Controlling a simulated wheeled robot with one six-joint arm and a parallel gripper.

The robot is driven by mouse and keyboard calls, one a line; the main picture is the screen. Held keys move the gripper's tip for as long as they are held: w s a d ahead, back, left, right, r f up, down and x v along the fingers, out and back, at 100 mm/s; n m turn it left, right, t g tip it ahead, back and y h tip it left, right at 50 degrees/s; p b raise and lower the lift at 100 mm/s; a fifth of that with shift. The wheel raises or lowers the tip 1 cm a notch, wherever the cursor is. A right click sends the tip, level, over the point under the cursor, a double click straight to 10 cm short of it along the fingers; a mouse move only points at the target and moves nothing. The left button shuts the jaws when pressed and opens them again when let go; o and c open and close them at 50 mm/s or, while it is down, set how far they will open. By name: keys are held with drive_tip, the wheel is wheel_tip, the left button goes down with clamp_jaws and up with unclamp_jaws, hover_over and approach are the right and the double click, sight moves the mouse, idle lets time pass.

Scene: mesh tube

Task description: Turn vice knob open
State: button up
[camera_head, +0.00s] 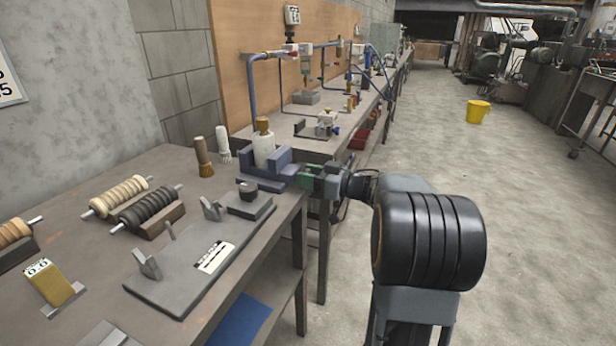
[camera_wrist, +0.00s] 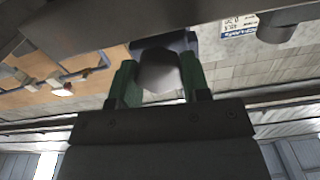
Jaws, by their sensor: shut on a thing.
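The blue-grey vice (camera_head: 262,182) sits on the workbench near its right edge, with a white bottle (camera_head: 264,150) with a brown cap standing at it. My gripper (camera_head: 308,178) reaches in from the right at the vice's right end, and its green fingers hide the knob in the head view. In the wrist view my gripper (camera_wrist: 158,82) has one green finger on each side of the rounded grey vice knob (camera_wrist: 160,68), shut on it. Part of the blue vice body (camera_wrist: 178,40) shows behind the knob.
A grey plate (camera_head: 185,275) with small clamps lies on the bench (camera_head: 75,200) in front of the vice. The floor (camera_head: 430,150) on the right is open.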

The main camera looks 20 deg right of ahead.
drive_tip(key=shift+s+a+n+b, duration=0.1)
drive_tip(key=shift+n+b, duration=0.7)
drive_tip(key=shift+n, duration=2.2)
drive_tip(key=o, duration=0.9)
drive_tip(key=p+v, duration=0.2)
drive_tip(key=v, duration=1.2)
